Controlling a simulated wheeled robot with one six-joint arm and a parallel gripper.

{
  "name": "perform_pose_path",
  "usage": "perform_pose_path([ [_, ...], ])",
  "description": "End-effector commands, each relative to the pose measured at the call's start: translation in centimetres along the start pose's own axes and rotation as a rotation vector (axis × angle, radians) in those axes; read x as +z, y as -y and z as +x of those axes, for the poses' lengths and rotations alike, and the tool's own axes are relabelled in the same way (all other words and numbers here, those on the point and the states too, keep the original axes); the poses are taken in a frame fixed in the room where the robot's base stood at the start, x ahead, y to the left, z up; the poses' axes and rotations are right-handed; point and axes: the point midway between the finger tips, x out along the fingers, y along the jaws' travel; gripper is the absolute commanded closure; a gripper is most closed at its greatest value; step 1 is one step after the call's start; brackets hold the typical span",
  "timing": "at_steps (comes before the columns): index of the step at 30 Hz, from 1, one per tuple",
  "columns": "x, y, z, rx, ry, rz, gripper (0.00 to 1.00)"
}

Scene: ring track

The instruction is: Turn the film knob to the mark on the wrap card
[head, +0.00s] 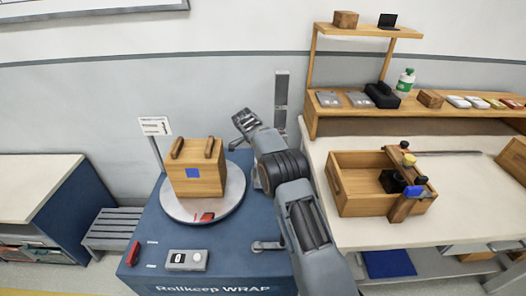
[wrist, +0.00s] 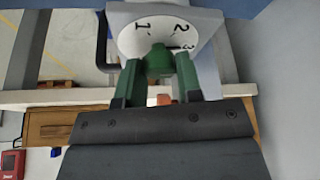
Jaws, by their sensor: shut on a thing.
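The green film knob (wrist: 158,62) sits on a white dial face (wrist: 138,38) in the wrist view, with the numbers 1, 2 and 3 showing. My gripper (wrist: 158,66) is shut on the knob, one green finger on each side. A dark mark lies on the dial beside the knob, near the 2 and 3; I cannot tell the exact setting. The wrap card (head: 154,127) is a small white sign on a post behind the turntable in the head view. Its print and mark are too small to read. The head view does not show the knob clearly.
A wooden crate (head: 196,180) with a blue square stands on the round turntable (head: 176,212) of the blue wrapper base (head: 228,263). A grey mast (head: 282,98) rises behind my arm. A workbench (head: 450,218) with an open wooden box (head: 345,192) is at right.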

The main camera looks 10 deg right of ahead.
Motion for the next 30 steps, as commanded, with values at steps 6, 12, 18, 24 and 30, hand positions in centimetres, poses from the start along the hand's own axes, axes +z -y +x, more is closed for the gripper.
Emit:
perform_pose_path([
  [6, -0.04, -0.01, 0.06, 0.020, 0.000, 0.043, 0.91],
  [12, -0.03, 0.00, 0.08, 0.024, 0.001, 0.054, 0.91],
  [18, -0.03, -0.01, 0.10, 0.024, 0.000, 0.054, 0.91],
  [24, -0.01, -0.01, 0.09, 0.024, 0.000, 0.053, 0.56],
  [30, 0.05, 0.02, 0.03, 0.023, 0.000, 0.052, 0.42],
])
